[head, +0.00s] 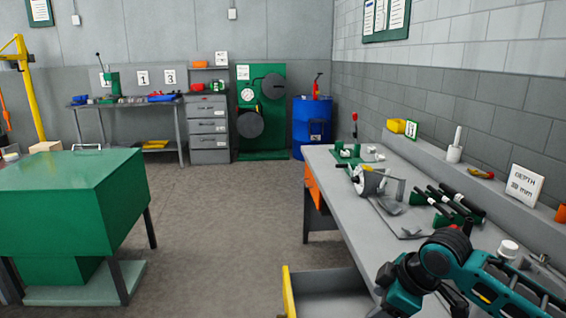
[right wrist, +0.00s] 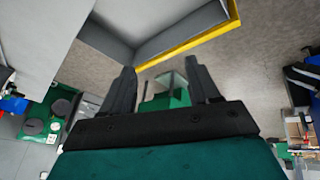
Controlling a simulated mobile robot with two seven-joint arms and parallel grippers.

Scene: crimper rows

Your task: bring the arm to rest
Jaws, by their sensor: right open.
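My right arm (head: 465,265), teal and black, reaches in from the lower right in the head view, bent over the near end of the grey workbench (head: 330,165). In the right wrist view, my right gripper (right wrist: 159,66) has its two dark fingers spread apart, with nothing between them. Floor and a green object show beyond the fingers. In the head view its fingertips cannot be made out clearly. My left gripper is in neither view.
An open drawer (head: 325,300) with a yellow front (head: 288,292) juts from the bench near my right arm. Several black-handled tools (head: 452,203) stand in green holders. A white-capped container (head: 508,249) is close to the arm. Floor (head: 225,225) is clear left of the bench.

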